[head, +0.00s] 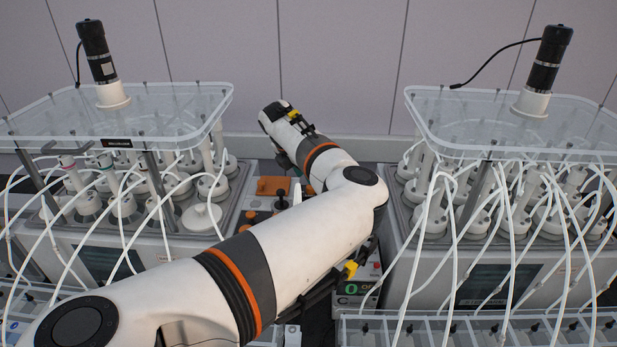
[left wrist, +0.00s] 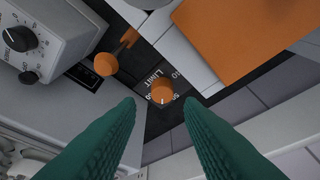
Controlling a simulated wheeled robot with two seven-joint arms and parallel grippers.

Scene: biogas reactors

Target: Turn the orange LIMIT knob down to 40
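The orange LIMIT knob (left wrist: 162,92) shows in the left wrist view on a dark panel, next to the word LIMIT and a few small scale marks. Its exact setting is too small to read. My left gripper (left wrist: 160,108) is open, its two green ribbed fingers apart with the knob showing between and just beyond their tips. I see no contact with the knob. In the head view my left arm reaches across the middle, and its gripper (head: 284,158) is partly hidden by the wrist. My right gripper is not in view.
A white box with a black dial (left wrist: 20,38) stands at the left. In the head view, reactor racks with clear lids (head: 130,110) (head: 500,120) and white tubes flank the arm.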

